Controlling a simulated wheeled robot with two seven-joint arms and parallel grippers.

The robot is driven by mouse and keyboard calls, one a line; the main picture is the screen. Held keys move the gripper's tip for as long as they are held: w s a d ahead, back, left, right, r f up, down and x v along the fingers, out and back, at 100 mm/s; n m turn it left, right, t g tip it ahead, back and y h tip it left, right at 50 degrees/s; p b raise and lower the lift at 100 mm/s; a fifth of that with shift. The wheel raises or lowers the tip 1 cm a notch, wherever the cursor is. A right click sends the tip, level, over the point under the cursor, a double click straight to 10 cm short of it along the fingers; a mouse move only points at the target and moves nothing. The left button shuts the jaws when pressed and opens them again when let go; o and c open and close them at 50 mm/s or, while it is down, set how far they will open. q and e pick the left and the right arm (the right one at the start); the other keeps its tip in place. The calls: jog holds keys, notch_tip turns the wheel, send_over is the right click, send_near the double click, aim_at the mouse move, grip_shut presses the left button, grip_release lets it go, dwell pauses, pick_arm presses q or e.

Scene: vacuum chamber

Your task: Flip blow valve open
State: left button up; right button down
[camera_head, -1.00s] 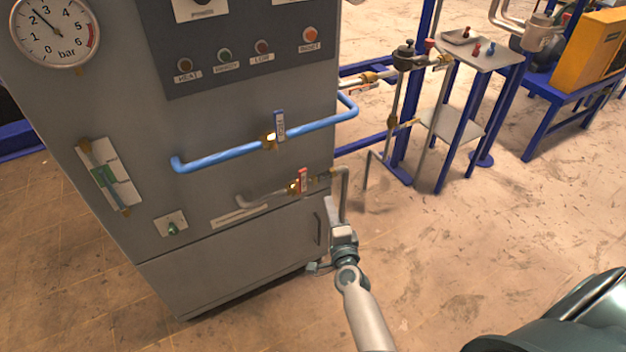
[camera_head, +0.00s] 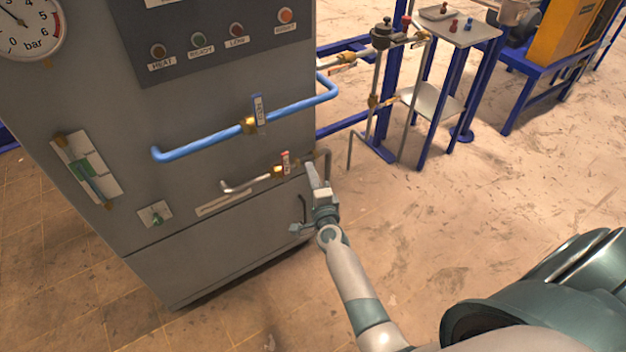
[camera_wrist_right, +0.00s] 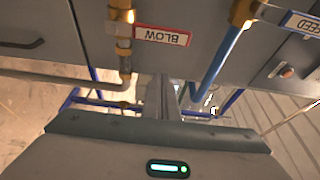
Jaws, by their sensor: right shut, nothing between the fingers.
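The blow valve is a brass body (camera_head: 277,170) on a thin grey pipe low on the grey cabinet. Its red handle (camera_head: 285,159) stands upright, across the pipe. In the right wrist view the red-edged handle (camera_wrist_right: 162,36) reads BLOW upside down and sticks out sideways from the brass body. My right gripper (camera_head: 312,172) is shut and empty, just right of the handle and in front of the pipe's bend. In the right wrist view its fingers (camera_wrist_right: 162,92) point towards the handle, with a gap between. My left gripper is not in view.
A blue pipe (camera_head: 195,147) with a blue-handled feed valve (camera_head: 258,108) runs above the blow valve. A cabinet door handle (camera_head: 303,210) is close to my right wrist. A small metal table (camera_head: 470,35) and blue frames stand to the right. Floor in front is open.

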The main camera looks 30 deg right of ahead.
aim_at(286, 169)
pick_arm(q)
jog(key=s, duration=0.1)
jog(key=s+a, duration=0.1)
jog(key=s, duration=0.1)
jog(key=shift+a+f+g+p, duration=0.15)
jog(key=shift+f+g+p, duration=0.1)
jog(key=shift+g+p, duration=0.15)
pick_arm(e)
jog(key=w+a, duration=0.1)
jog(key=w, duration=0.2)
jog(key=w+a, duration=0.1)
jog(key=shift+w+a, duration=0.25)
jog(key=shift+a, duration=0.05)
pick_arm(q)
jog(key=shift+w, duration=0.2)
